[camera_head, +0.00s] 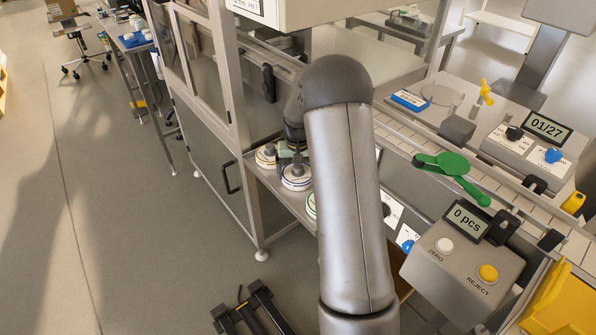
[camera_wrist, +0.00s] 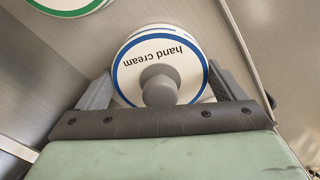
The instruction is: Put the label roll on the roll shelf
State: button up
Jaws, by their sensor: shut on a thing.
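A label roll (camera_wrist: 145,52), white with a blue rim and the words "hand cream", shows in the wrist view with a grey knob at its centre. My gripper (camera_wrist: 163,88) is shut on it, one finger on each side of the knob. In the head view this roll (camera_head: 296,183) is under my gripper (camera_head: 294,165), at the metal shelf (camera_head: 275,188) beside the machine cabinet. Whether it rests on the shelf or is just above it I cannot tell.
An orange-rimmed roll (camera_head: 265,158) stands just left of the held one. A green-rimmed roll (camera_wrist: 70,3) is nearby, mostly hidden by my arm in the head view. A cabinet frame post (camera_head: 232,90) rises close by. The conveyor (camera_head: 400,140) and control boxes lie right.

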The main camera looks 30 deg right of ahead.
aim_at(298, 167)
jog(key=o, duration=0.8)
jog(key=shift+f, duration=0.1)
notch_tip(298, 167, up, 12)
jog(key=shift+f, duration=0.1)
jog(key=s+a+r+n, duration=0.2)
jog(key=s+a+r, duration=0.3)
jog(key=s+a, duration=0.7)
jog(key=s+a+f, duration=0.1)
jog(key=s, duration=0.5)
jog(key=s+a+f+n, duration=0.1)
jog(key=s, duration=0.6)
jog(key=s+a+n, duration=0.1)
jog(key=s+a, duration=0.1)
jog(key=s, duration=0.4)
jog(key=shift+s+f, duration=0.4)
jog(key=shift+r+p, duration=0.1)
jog(key=shift+p, duration=0.25)
jog(key=shift+n, duration=0.3)
jog(key=r+p, duration=0.4)
jog(key=a+r+p, duration=0.1)
jog(key=r+p, duration=0.1)
jog(key=r, duration=0.1)
jog(key=shift+w+r+p, duration=0.1)
jog(key=shift+p, duration=0.2)
